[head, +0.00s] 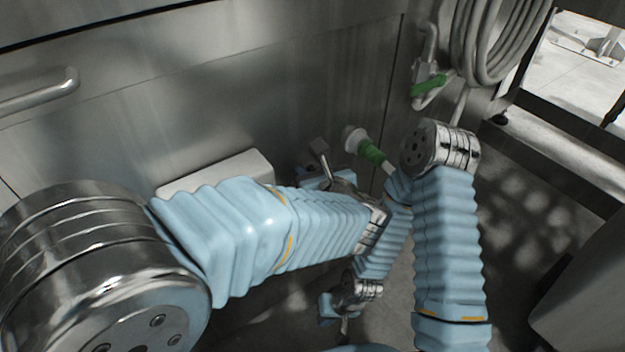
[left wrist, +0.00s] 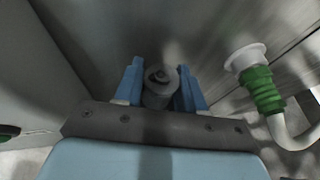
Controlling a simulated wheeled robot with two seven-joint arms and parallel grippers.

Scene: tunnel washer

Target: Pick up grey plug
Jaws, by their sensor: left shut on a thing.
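The grey plug (left wrist: 160,86) is a short grey cylinder with a round, marked end. In the left wrist view it sits between the two blue fingers of my left gripper (left wrist: 160,92), which is shut on it. In the head view my left gripper (head: 322,181) is close to the steel wall, partly hidden by my own arm.
A white flange with a green hose fitting (head: 370,152) is on the wall right of my left gripper; it also shows in the left wrist view (left wrist: 262,90). A coiled hose (head: 490,40) hangs at upper right. A pale box (head: 215,172) sits against the wall.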

